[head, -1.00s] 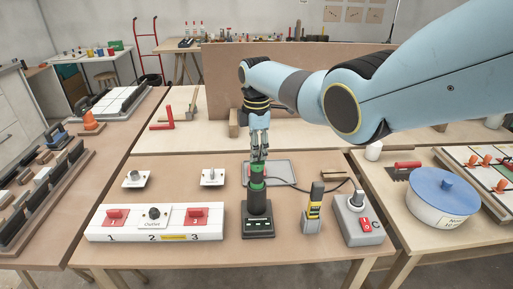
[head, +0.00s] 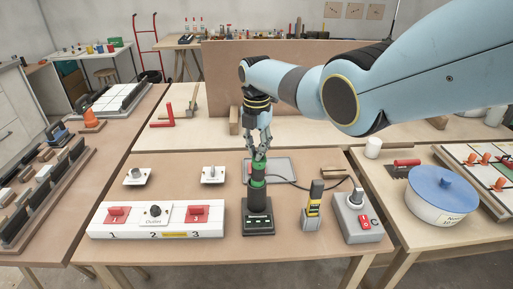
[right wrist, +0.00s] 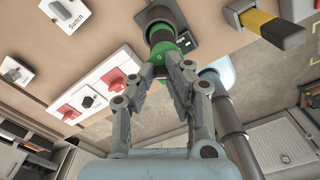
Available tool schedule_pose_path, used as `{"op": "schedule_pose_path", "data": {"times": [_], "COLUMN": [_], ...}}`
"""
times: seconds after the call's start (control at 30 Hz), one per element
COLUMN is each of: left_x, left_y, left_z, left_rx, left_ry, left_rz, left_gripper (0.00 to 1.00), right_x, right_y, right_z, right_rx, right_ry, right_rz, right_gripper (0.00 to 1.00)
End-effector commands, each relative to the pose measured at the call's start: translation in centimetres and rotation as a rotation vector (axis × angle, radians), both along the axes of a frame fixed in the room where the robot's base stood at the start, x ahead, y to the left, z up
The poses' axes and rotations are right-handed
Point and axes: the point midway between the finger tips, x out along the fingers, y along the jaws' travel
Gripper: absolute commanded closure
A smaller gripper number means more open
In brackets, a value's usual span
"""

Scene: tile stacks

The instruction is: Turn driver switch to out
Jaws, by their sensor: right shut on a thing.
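The driver (head: 257,197), black with green bands, stands upright in its black base (head: 258,227) near the middle of the table. My right gripper (head: 259,156) points down and is shut on the driver's top, by the upper green band. In the right wrist view, the gripper's fingertips (right wrist: 163,70) close around the driver's green part (right wrist: 162,48). The fingers hide part of it, and I cannot read any switch position. My left gripper is not in view.
A white outlet strip (head: 127,233) with two red switches lies left of the driver. Two small switch plates sit behind it. A yellow-black tool (head: 313,212) and a grey box with a knob (head: 348,227) stand right. A cable (head: 300,187) runs behind them.

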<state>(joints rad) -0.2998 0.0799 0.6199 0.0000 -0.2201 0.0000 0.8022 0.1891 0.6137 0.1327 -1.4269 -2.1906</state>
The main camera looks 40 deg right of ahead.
Motion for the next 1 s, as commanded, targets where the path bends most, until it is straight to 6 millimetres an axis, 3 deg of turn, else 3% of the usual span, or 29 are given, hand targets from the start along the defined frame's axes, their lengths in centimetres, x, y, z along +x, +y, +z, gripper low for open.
{"op": "schedule_pose_path", "data": {"times": [0.63, 0.67, 0.7, 0.97, 1.0], "left_x": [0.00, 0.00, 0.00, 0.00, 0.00], "left_y": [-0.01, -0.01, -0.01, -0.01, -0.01], "left_z": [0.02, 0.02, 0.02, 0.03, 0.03], "left_rx": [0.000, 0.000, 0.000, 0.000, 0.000], "left_ry": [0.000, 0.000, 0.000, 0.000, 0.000], "left_rz": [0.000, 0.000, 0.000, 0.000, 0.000], "left_gripper": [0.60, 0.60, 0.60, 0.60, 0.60], "right_x": [-0.09, -0.09, -0.09, -0.10, -0.10], "right_y": [-0.13, -0.13, -0.13, -0.09, -0.09], "right_z": [-0.08, -0.08, -0.09, -0.08, -0.08], "right_rx": [-0.002, -0.002, -0.002, -0.001, -0.001], "right_ry": [0.002, 0.002, 0.002, 0.003, 0.003], "right_rz": [0.049, 0.049, 0.048, 0.048, 0.048], "right_gripper": [1.00, 0.88, 0.82, 0.48, 0.48]}}
